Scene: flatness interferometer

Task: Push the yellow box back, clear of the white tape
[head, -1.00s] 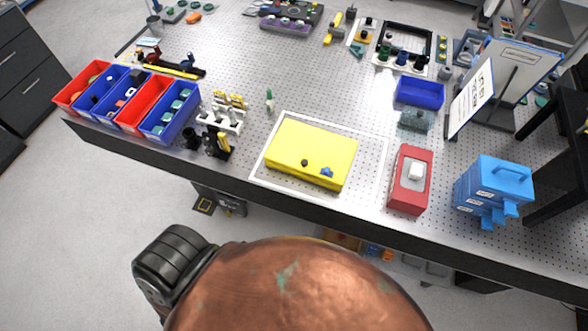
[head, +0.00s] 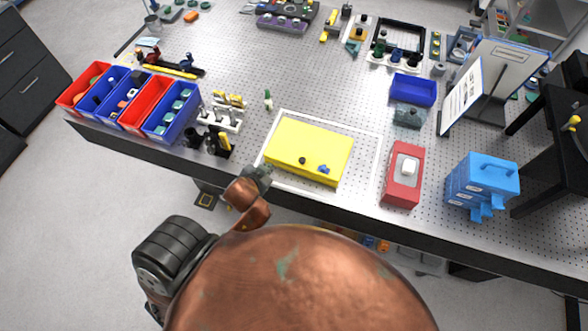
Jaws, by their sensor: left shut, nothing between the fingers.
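The yellow box (head: 308,148) lies flat on the perforated bench top near its front edge. A dark knob and a blue knob are on its front part. The white tape (head: 376,160) forms a rectangular outline around the box. The box sits in its left part, its front close to the front strip; whether it overlaps that strip I cannot tell. My left gripper (head: 264,175) is shut and empty at the bench's front edge, just left of the box's front left corner. Contact with the box cannot be made out. My right gripper is not in view.
A red box (head: 402,190) and a blue drawer unit (head: 482,178) stand to the right. Left are red and blue bins (head: 168,112) and a white rack (head: 222,118). The bench behind the box is mostly clear.

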